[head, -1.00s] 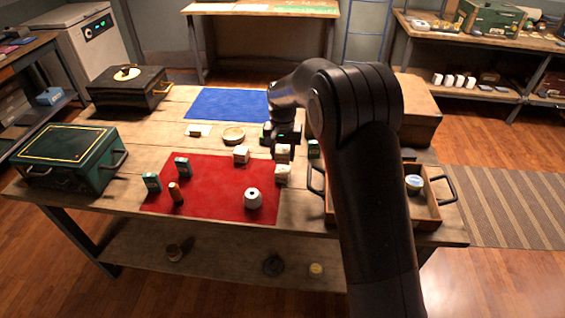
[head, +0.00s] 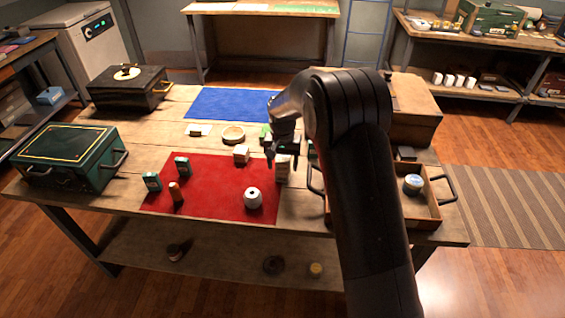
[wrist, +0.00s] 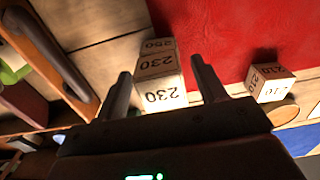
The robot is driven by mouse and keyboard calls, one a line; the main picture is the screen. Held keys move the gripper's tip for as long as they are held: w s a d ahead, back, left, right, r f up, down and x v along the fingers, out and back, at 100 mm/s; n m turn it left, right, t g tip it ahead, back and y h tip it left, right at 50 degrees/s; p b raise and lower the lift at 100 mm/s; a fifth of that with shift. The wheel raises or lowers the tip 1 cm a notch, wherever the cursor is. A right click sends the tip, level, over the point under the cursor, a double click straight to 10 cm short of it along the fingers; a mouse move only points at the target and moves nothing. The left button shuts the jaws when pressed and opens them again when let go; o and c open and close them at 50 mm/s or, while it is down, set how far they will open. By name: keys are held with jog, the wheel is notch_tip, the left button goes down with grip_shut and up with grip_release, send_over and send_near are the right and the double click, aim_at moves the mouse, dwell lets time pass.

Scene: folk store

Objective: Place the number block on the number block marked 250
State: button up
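The number block marked 230 (wrist: 165,95) is between the fingers of my gripper (wrist: 161,66) in the wrist view. A visible gap separates it from the right finger, so my gripper looks open around it. The block marked 250 (wrist: 157,45) lines up directly beneath the 230 block, and the two look stacked. In the head view my gripper (head: 282,160) is over this pale stack (head: 283,174) at the right edge of the red mat, partly hiding it. Another block, marked 210 (wrist: 270,82), stands apart; it also shows in the head view (head: 241,153).
A wooden tray (head: 425,219) stands close on the right. A round dish (head: 233,134) and blue mat (head: 225,103) lie behind.

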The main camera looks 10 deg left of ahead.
aim_at(283, 160)
notch_tip(283, 160, up, 12)
jog(key=shift+r, duration=0.2)
dwell(0.4)
jog(key=s+d+r+t, duration=0.3)
jog(key=s+d+r, duration=1.1)
jog(key=s, duration=0.1)
jog(key=s+d+f+t, duration=0.1)
jog(key=s+d, duration=0.3)
jog(key=s, duration=0.6)
jog(key=s+d+f+t, duration=0.1)
jog(key=s+d, duration=0.4)
jog(key=s, duration=0.5)
jog(key=shift+s+f+t, duration=0.2)
jog(key=shift+f+t, duration=0.05)
jog(key=shift+t, duration=0.05)
